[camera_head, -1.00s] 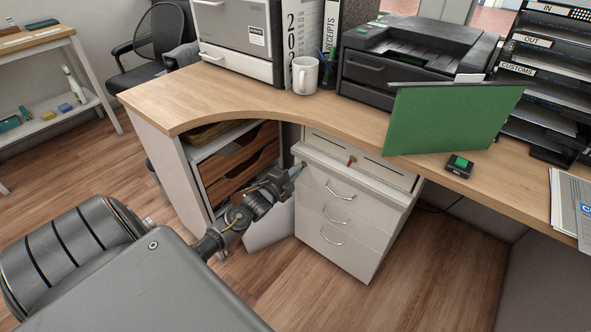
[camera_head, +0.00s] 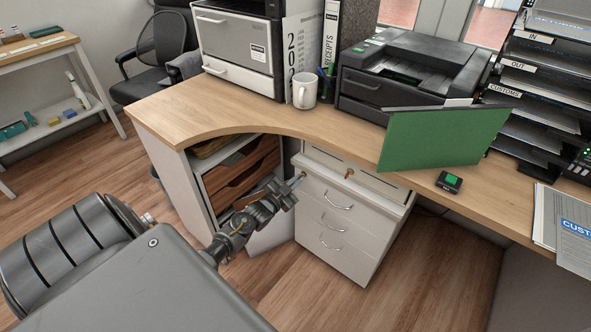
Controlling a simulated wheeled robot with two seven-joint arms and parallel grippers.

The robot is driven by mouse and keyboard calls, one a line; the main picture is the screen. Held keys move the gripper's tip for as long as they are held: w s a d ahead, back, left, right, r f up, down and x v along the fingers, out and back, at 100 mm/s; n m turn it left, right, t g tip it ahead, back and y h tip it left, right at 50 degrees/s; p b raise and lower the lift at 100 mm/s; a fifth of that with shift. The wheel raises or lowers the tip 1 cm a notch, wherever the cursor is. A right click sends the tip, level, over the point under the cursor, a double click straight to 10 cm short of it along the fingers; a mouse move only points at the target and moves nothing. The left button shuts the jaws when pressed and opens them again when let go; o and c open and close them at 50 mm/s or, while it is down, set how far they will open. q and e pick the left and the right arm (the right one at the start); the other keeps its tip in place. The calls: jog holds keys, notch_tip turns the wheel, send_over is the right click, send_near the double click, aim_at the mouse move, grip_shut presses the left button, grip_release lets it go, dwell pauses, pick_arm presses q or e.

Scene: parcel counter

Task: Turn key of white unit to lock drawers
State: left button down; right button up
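The white drawer unit (camera_head: 318,225) stands under the desk, with three handled drawers on its front. A small reddish-brown key (camera_head: 349,173) sticks out of the pale panel above the top drawer. My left gripper (camera_head: 297,182) is at the unit's upper left front corner, left of the key and apart from it. Its fingers are small and seen edge-on, so I cannot tell whether they are open or touch the unit. My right gripper is out of view.
The curved wooden desk top (camera_head: 225,117) overhangs the unit. A green panel (camera_head: 440,138) stands at its front edge, beside a small black box with a green top (camera_head: 449,181). Wooden trays (camera_head: 240,172) sit left of the unit. The floor in front is clear.

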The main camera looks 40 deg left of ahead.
pick_arm(q)
jog(key=shift+n+p, duration=1.05)
jog(key=shift+n, duration=2.05)
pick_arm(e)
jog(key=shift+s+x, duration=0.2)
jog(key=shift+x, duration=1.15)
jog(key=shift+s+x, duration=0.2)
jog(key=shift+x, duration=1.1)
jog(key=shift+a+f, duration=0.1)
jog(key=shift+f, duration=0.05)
pick_arm(q)
jog(key=c, duration=1.6)
grip_release()
jog(key=shift+c, duration=0.2)
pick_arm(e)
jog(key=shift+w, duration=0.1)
